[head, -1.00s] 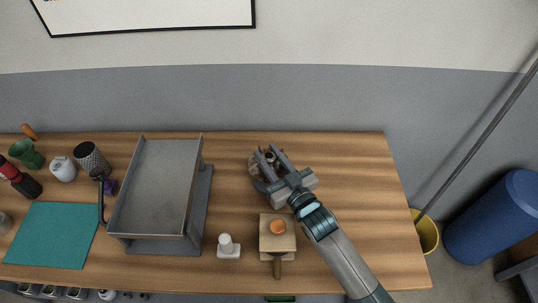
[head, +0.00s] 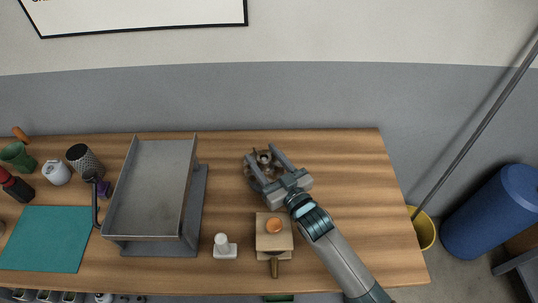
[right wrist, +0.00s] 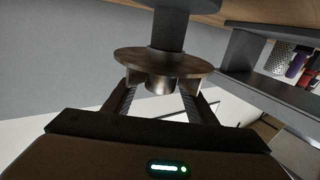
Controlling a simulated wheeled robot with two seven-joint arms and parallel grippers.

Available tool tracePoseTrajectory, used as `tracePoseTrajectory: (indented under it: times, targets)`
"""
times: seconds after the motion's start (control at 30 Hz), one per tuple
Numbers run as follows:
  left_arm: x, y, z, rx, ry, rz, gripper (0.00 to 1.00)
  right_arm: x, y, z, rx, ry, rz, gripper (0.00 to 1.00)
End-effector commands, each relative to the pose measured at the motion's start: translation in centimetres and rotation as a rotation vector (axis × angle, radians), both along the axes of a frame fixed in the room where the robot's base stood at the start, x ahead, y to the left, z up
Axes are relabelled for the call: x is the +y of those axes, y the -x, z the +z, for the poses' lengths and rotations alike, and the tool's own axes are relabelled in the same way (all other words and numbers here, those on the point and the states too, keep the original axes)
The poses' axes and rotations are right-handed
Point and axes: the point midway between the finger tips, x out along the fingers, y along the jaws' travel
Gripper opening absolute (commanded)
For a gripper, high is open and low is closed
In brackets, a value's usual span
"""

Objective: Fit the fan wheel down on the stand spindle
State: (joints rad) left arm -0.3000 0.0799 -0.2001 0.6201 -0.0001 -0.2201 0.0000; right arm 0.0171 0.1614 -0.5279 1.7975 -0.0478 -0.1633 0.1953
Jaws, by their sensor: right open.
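The fan wheel (right wrist: 140,60) is a brown disc with a metal hub and small upright vanes. It sits around the dark column of the stand (right wrist: 169,30) in the right wrist view, where the table is at the top. In the head view the fan wheel (head: 264,160) is partly hidden by my right gripper (head: 261,157). The fingers are open, one on each side of the hub, with gaps showing in the right wrist view (right wrist: 160,98). How far down the spindle the wheel sits is hidden. My left gripper is not in view.
A large grey metal tray on a stand (head: 152,190) is left of the gripper. A white knobbed piece (head: 223,247) and a wooden block with an orange top (head: 273,240) stand in front. The table's right end (head: 370,190) is clear.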

Motion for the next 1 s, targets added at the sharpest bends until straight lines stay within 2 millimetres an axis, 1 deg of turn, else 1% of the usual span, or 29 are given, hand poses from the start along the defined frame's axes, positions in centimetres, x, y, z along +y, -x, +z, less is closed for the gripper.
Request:
tracePoseTrajectory:
  times: [0.23, 0.33, 0.47, 0.57, 1.0]
  targets:
    - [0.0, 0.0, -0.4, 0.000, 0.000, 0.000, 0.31, 0.0, 0.0, 1.1, -0.003, -0.001, 0.000, 0.52]
    - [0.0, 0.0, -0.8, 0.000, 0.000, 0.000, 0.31, 0.0, 0.0, 2.1, -0.005, -0.002, 0.001, 0.52]
    - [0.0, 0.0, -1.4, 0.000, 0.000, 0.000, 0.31, 0.0, 0.0, 4.1, -0.007, -0.003, 0.001, 0.52]
    - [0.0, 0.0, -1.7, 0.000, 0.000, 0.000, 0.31, -1.5, 0.8, 4.9, -0.005, 0.001, 0.000, 0.52]
    - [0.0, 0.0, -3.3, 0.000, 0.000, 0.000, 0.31, -7.7, 4.7, 9.3, -0.004, 0.001, 0.001, 0.52]
